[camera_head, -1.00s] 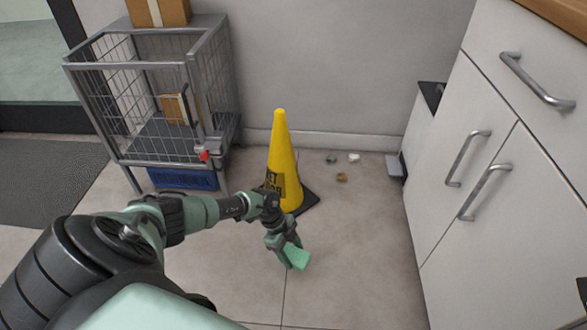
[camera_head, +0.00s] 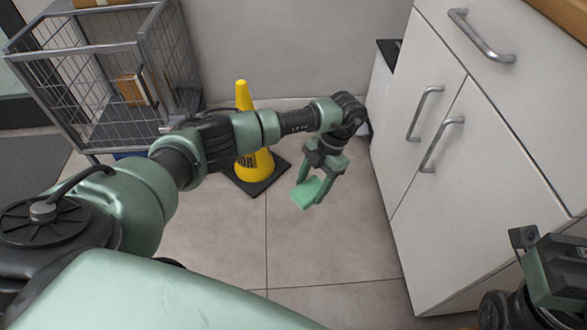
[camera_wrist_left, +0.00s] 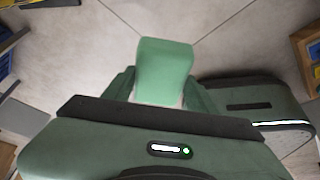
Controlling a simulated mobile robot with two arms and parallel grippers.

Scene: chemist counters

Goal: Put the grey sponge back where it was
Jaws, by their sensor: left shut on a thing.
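My left gripper (camera_head: 318,188) is shut on a pale green sponge-like block (camera_head: 307,193) and holds it out in front of the white cabinet, with floor tiles seen behind it. The block looks green, not grey. In the left wrist view the block (camera_wrist_left: 165,68) sticks out from between the fingers, with tiled floor beyond. No grey sponge can be made out elsewhere. Part of my right arm's end (camera_head: 556,268) shows at the lower right edge, cut off by the frame; whether its jaws are open cannot be seen.
A white cabinet (camera_head: 490,170) with metal handles stands close on the right. A yellow wet-floor cone (camera_head: 256,165) on a black base stands behind my left arm. A wire cart (camera_head: 95,85) is at the back left. Floor tiles (camera_head: 335,245) in front are clear.

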